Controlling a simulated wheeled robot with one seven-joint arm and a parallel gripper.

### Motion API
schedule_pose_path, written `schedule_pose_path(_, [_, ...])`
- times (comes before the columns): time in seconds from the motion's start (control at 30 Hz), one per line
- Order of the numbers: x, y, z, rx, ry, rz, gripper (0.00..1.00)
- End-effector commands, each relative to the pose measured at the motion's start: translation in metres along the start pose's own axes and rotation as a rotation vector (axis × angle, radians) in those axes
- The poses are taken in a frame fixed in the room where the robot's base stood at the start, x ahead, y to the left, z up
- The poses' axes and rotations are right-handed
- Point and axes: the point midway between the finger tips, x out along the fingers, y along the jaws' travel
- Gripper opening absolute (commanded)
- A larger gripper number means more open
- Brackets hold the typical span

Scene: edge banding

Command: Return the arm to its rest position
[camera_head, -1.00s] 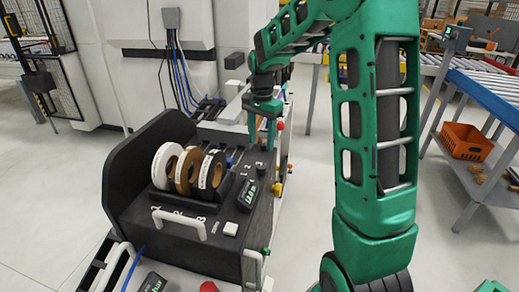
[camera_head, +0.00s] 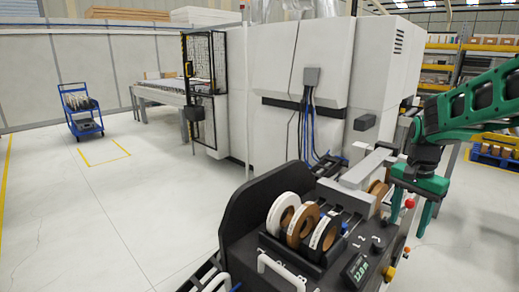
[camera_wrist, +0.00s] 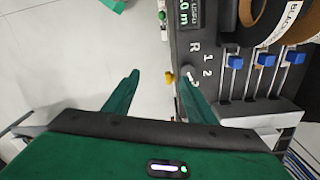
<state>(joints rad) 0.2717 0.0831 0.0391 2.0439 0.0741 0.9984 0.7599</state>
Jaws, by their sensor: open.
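My gripper (camera_head: 411,212) is at the right in the head view, beside the right side of the dark edge-banding unit (camera_head: 240,205). Its two green fingers point down, apart, with nothing between them. In the wrist view my gripper (camera_wrist: 158,82) is open over pale floor, its right finger overlapping the edge of the dark panel (camera_wrist: 205,45). My green arm reaches in from the right edge of the head view; the rest of it is out of frame.
White (camera_head: 283,212), brown (camera_head: 302,224) and black-sided (camera_head: 323,236) rolls stand on the unit. Another brown roll (camera_head: 378,190) sits close to my gripper. A red button (camera_head: 409,203) is beside the fingers. A large white machine (camera_head: 290,80) stands behind. Floor at left is clear around a blue cart (camera_head: 82,112).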

Motion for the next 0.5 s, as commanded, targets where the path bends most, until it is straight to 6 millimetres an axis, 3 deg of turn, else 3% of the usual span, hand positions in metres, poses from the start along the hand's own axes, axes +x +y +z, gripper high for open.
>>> schedule_pose_path(0.2, [-0.015,0.07,0.029,-0.121,0.011,0.012,0.51])
schedule_pose_path(0.5, [-0.014,0.157,0.078,-0.294,0.0,0.006,0.51])
